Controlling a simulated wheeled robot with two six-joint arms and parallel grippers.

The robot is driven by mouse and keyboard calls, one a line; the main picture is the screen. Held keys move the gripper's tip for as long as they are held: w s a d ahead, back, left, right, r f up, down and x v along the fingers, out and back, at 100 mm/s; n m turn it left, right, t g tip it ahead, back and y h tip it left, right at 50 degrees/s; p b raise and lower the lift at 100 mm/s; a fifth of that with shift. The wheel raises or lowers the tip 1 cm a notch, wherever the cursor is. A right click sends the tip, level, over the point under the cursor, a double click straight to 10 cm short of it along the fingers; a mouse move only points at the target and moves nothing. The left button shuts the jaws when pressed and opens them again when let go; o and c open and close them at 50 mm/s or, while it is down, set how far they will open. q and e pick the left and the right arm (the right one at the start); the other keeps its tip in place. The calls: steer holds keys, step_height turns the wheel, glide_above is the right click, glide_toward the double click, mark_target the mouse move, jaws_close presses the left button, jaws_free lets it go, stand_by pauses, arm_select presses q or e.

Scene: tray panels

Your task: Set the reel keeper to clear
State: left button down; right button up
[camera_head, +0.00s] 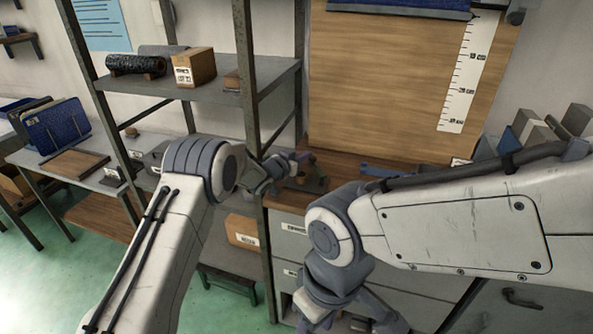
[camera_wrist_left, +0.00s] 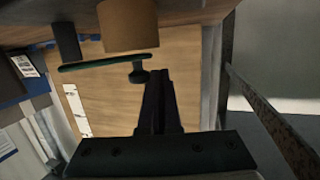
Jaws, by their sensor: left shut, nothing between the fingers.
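The reel keeper appears to be the thin dark green bar (camera_wrist_left: 105,63) with a round knob (camera_wrist_left: 138,76) at its end, in the left wrist view. A tan cylindrical part (camera_wrist_left: 128,26) is beside the bar. My left gripper (camera_wrist_left: 157,78) is shut and empty, its fingertips close to the knob; I cannot tell whether they touch. In the head view my left gripper (camera_head: 301,158) is over the wooden worktop, partly hiding small dark parts there. My right gripper (camera_head: 345,318) hangs low at the bottom edge, its fingertips unclear.
A wooden board (camera_head: 385,85) with a white scale strip (camera_head: 468,75) stands behind the worktop. A metal shelf (camera_head: 200,82) with a cardboard box (camera_head: 194,67) is to the left. Grey and blue blocks (camera_head: 540,135) are at right. A metal post (camera_wrist_left: 275,125) is near my left wrist.

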arm_select(q)
steer(key=shift+s, duration=0.1)
stand_by(0.3)
steer(key=b+v, duration=0.2)
steer(key=v, duration=0.8)
steer(key=shift+s+a+r, duration=0.1)
steer(key=shift+a, duration=0.05)
